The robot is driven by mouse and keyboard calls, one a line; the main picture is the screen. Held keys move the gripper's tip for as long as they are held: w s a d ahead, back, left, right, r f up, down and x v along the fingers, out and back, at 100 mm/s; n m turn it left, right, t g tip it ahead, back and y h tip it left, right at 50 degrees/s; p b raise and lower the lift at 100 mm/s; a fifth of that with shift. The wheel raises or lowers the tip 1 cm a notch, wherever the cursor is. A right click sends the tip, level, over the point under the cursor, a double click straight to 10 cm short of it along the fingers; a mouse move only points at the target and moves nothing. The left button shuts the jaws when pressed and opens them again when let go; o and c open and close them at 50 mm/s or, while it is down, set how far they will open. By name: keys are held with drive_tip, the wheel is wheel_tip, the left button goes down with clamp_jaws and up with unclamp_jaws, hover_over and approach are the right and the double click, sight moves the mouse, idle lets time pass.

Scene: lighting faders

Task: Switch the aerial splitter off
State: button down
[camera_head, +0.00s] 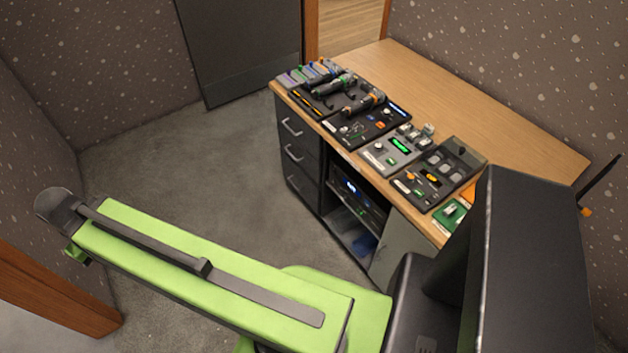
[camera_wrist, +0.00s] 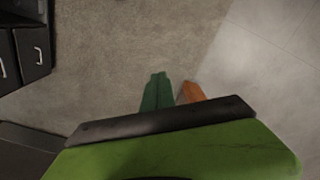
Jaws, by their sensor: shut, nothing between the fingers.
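Several small control units stand in a row along the front of the wooden desk in the head view. A dark unit with an amber display (camera_head: 433,178), a grey unit with a green display (camera_head: 398,148) and a black unit with a blue display (camera_head: 368,124) are among them. I cannot tell which is the aerial splitter; labels and switch positions are too small to read. My gripper (camera_wrist: 174,92), with one green and one orange finger, is shut and empty in the wrist view. It is over bare floor, apart from the desk and its units.
The wooden desk (camera_head: 520,145) has clear top behind the units. Black drawers (camera_head: 302,150) and an open shelf bay are below its front. A green board (camera_head: 450,214) lies at the near end. The grey carpet (camera_head: 220,190) is free. A wooden door frame (camera_head: 50,285) stands at lower left.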

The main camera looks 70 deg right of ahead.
drive_tip(key=shift+w+r, duration=0.15)
drive_tip(key=shift+w, duration=0.15)
drive_tip(key=shift+w+d, duration=0.1)
drive_tip(key=s+d+f+h+b, duration=0.1)
drive_tip(key=d+f+b, duration=0.65)
drive_tip(key=d, duration=0.35)
drive_tip(key=s+d+f+t+h+b, duration=0.1)
drive_tip(key=d+f+h+b, duration=0.1)
drive_tip(key=d+f+b, duration=0.75)
drive_tip(key=s+d+f+h+b, duration=0.1)
drive_tip(key=d+f+b, duration=0.45)
drive_tip(key=d, duration=0.65)
drive_tip(key=s+d+f+h+b, duration=0.1)
drive_tip(key=s+d+f+b, duration=0.4)
drive_tip(key=d, duration=0.5)
drive_tip(key=s+d+f+g+h+b, duration=0.1)
drive_tip(key=s+d+f+b, duration=0.4)
drive_tip(key=s+d+b, duration=0.5)
drive_tip(key=s+d+f+g+h+b, duration=0.1)
drive_tip(key=s+d+f+h+b, duration=0.1)
drive_tip(key=s+d+f+b, duration=0.4)
drive_tip(key=s+d+b, duration=0.1)
drive_tip(key=s+d, duration=0.3)
drive_tip(key=shift+s+h, duration=0.2)
drive_tip(key=shift+h, duration=0.1)
